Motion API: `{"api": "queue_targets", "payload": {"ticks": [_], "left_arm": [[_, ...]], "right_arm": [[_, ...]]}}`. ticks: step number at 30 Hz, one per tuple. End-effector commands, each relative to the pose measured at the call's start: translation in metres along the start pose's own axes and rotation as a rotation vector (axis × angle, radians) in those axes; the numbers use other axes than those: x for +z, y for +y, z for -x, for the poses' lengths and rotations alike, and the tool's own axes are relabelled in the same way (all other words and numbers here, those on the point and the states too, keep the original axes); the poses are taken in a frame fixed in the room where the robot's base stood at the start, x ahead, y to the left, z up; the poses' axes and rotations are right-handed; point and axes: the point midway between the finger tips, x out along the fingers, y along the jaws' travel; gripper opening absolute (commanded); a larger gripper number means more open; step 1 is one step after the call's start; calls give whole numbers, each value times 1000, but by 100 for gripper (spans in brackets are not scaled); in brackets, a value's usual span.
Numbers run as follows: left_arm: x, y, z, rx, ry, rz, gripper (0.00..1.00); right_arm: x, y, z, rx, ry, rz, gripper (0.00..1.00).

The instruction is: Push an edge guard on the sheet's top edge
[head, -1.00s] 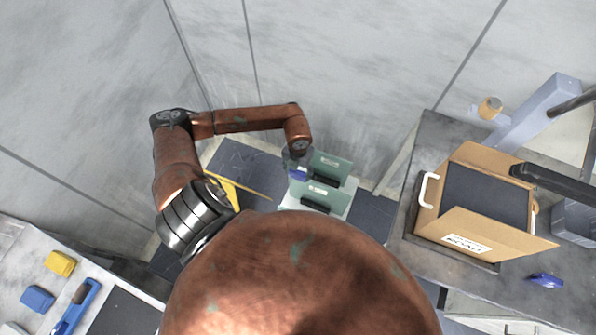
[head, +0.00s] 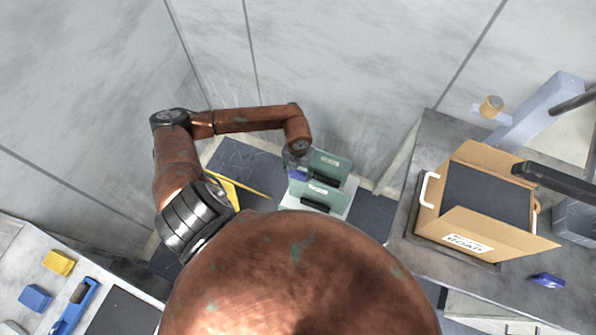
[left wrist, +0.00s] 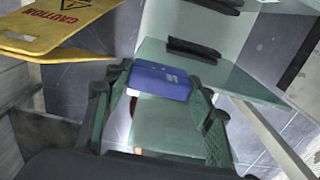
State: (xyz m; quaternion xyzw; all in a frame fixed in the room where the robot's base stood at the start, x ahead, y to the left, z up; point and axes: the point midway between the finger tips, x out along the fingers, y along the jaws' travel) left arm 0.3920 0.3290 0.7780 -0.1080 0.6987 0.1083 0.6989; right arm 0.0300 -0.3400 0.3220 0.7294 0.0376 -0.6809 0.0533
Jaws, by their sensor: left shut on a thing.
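My left gripper (head: 296,167) is shut on a blue edge guard (left wrist: 160,82), which sits between its two fingers in the left wrist view. The guard also shows as a small blue patch in the head view (head: 298,175). Green glass-like sheets with dark grips stand close by; one (head: 331,163) is behind and right of the guard, another (head: 326,189) is just in front of it. In the left wrist view a pale green sheet (left wrist: 232,72) passes right of the guard. I cannot tell whether the guard touches a sheet edge. My right gripper is not in view.
A yellow caution sign (left wrist: 62,32) lies left of the gripper. On the right bench are an open cardboard box (head: 455,222) and a blue-purple piece (head: 546,280). The left bench holds a yellow block (head: 59,262), a blue block (head: 37,298) and a blue-handled tool (head: 76,308).

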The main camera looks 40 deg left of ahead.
Motion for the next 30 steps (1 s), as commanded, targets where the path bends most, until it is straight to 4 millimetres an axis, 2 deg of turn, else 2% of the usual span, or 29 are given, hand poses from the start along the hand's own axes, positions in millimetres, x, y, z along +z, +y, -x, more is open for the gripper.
{"api": "queue_targets", "payload": {"ticks": [2,3,11,22,26,30], "left_arm": [[0,0,0,0,1,0,34],[0,0,-1,0,1,0,52],[0,0,0,0,1,0,69],[0,0,4,0,-1,-1,70],[1,0,22,0,-2,-1,70],[1,0,51,0,-4,-2,70]], "right_arm": [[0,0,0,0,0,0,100],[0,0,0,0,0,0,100],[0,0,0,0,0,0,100],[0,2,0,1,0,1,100],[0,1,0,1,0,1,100],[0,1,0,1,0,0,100]]}}
